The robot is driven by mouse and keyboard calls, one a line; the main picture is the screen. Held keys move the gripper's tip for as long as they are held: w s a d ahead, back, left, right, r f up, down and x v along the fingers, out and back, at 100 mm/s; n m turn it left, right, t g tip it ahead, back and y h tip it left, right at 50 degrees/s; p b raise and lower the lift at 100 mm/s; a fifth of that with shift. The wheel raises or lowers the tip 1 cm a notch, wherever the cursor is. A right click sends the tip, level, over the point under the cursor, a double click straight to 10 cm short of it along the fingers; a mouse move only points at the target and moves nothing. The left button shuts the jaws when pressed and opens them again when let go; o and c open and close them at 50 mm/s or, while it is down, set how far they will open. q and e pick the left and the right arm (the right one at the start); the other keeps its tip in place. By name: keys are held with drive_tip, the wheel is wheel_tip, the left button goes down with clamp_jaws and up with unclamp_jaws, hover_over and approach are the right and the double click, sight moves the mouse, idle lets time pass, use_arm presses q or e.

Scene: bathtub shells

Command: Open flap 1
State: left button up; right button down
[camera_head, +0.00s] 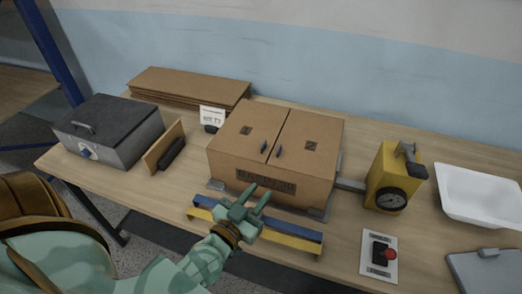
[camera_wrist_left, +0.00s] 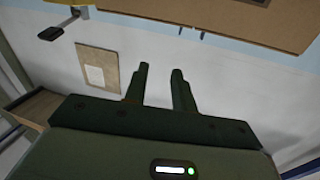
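The cardboard box (camera_head: 262,172) stands closed in the middle of the table in the head view. Its top has a left flap (camera_head: 248,116) and a right flap (camera_head: 311,127), each lying flat with a printed label and a small dark tab near the central seam. I cannot read which flap is number 1. My left gripper (camera_head: 261,189) is in front of the box's front face, fingers apart and empty. In the left wrist view the two dark fingers (camera_wrist_left: 158,72) also stand apart with nothing between them. My right gripper is not in view.
A grey metal case (camera_head: 108,130) and an upright brown board (camera_head: 163,146) stand left of the box. Flat cardboard (camera_head: 190,84) lies behind. A blue-yellow bar (camera_head: 299,239) lies in front.

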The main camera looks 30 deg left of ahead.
use_arm(q)
drive_tip(key=a+f+n+y, duration=0.2)
drive_tip(key=a+n+y, duration=0.1)
drive_tip(key=a+y, duration=0.1)
drive_tip(key=b, duration=0.2)
approach(261, 150)
drive_tip(key=shift+n+g, duration=0.3)
drive_tip(key=shift+g, duration=0.1)
drive_tip(key=x, duration=0.9)
drive_tip(key=shift+w+r, duration=0.35)
drive_tip(key=shift+c, duration=0.3)
clamp_jaws()
